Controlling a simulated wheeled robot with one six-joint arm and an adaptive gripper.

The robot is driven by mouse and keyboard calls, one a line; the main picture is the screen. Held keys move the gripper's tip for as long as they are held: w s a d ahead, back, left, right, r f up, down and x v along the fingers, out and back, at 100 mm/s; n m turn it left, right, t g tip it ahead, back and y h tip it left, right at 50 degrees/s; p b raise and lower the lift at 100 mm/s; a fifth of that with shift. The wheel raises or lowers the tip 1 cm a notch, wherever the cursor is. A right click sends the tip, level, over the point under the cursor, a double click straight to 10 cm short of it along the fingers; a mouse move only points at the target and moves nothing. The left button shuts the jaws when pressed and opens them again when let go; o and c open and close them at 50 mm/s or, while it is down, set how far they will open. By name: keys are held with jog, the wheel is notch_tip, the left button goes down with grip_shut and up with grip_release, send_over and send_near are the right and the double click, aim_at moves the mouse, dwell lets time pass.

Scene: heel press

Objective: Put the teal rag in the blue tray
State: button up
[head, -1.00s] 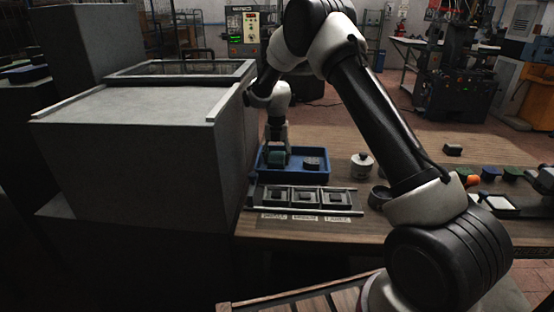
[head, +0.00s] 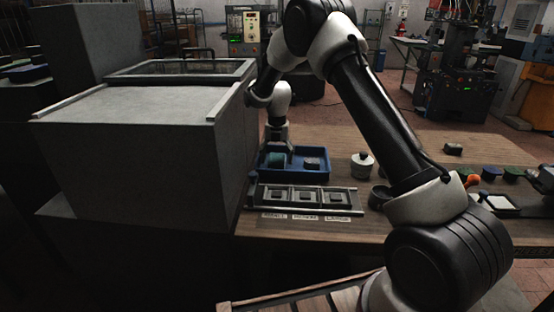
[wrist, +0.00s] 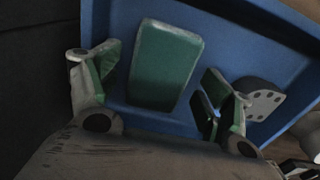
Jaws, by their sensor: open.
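The teal rag (wrist: 164,66) is a folded green-teal block lying in the blue tray (wrist: 128,117), between my fingers in the wrist view with a gap on both sides. In the head view the rag (head: 276,160) sits in the left part of the blue tray (head: 311,179). My gripper (wrist: 158,85) is open and empty, its two fingers spread on either side of the rag. In the head view my gripper (head: 277,138) is above the tray's left end, its fingertips hard to make out.
A dark item with a light, dotted face (wrist: 262,100) lies in the tray right of the rag. A rack with several square pockets (head: 306,197) is in front of the tray. A white lidded pot (head: 362,166) stands to its right. A large grey block (head: 140,130) rises close on the left.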

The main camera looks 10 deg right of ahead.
aim_at(277, 158)
notch_tip(277, 158, up, 11)
jog(key=s+d+r+m+t, duration=0.1)
jog(key=s+d+r+m, duration=0.4)
jog(key=s+r+m, duration=0.4)
jog(key=s+d+r+m+t, duration=0.1)
jog(key=s+d+r+m, duration=0.45)
jog(key=s+r, duration=0.5)
jog(key=s+d+f+m+t, duration=0.1)
jog(key=s+d+m, duration=0.1)
jog(key=s+m, duration=0.7)
jog(key=s+d+f+m+t, duration=0.1)
jog(key=s+d+f+m, duration=0.1)
jog(key=s+m, duration=0.7)
jog(key=s+d, duration=0.1)
jog(key=s, duration=0.5)
jog(key=shift+s, duration=0.4)
